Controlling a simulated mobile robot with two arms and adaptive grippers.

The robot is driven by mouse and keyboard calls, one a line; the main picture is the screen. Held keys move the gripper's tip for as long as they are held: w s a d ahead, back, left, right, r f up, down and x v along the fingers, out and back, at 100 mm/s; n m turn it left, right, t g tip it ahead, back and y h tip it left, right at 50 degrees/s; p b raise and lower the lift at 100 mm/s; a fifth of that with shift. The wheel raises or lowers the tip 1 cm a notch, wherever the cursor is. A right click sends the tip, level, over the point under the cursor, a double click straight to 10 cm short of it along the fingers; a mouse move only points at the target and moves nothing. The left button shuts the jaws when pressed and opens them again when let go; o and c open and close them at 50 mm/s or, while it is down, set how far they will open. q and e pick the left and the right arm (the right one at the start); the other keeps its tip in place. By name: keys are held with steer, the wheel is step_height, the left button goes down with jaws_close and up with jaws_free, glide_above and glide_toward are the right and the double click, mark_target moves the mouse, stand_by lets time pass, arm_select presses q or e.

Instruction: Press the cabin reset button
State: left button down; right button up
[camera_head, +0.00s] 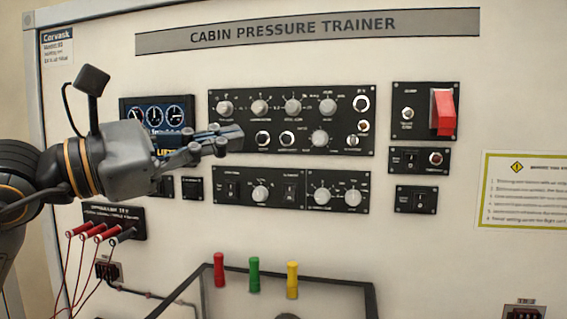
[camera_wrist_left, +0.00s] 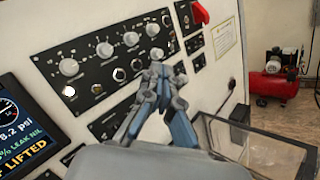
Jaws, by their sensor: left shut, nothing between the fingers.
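The trainer board (camera_head: 420,240) stands upright, headed "CABIN PRESSURE TRAINER". Its main black control panel (camera_head: 232,92) carries several knobs and small round buttons or switches. The lettering is too small to tell which one is the cabin reset. My left gripper (camera_head: 238,136) is shut and empty, its fingers pointing right across the left part of this panel. In the left wrist view the shut fingertips (camera_wrist_left: 160,74) lie in front of the panel's lower edge, near the lower controls. I cannot tell whether they touch anything. The gripper hides part of the panel and the gauge display (camera_head: 130,108).
A red guarded switch (camera_head: 442,112) sits at upper right. Lower panels (camera_head: 230,200) hold more knobs. Red-plugged leads (camera_head: 85,229) hang at lower left. A dark-framed case (camera_head: 370,287) with red, green and yellow handles juts out below. A red compressor (camera_wrist_left: 272,86) stands beyond.

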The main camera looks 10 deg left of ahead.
mark_target(262, 139)
arm_select(q)
steer(key=shift+w+d+f+p, duration=0.15)
steer(key=shift+w+p, duration=0.3)
steer(key=shift+w, duration=1.05)
steer(key=shift+w+d+f+p, duration=0.1)
steer(key=shift+w+p, duration=0.4)
steer(key=shift+w, duration=1)
steer(key=shift+w+d+f+p, duration=0.15)
steer(key=shift+w+p, duration=0.3)
steer(key=shift+w, duration=1.05)
steer(key=shift+a, duration=0.1)
arm_select(e)
steer(key=shift+s+a+r, duration=0.2)
steer(key=shift+a+r, duration=0.05)
steer(key=shift+r, duration=0.3)
steer(key=shift+s+a+r, duration=0.2)
steer(key=shift+a+r, duration=0.05)
steer(key=shift+r, duration=0.25)
steer(key=shift+a, duration=0.35)
steer(key=shift+d, duration=0.3)
arm_select(q)
steer(key=shift+w, duration=0.45)
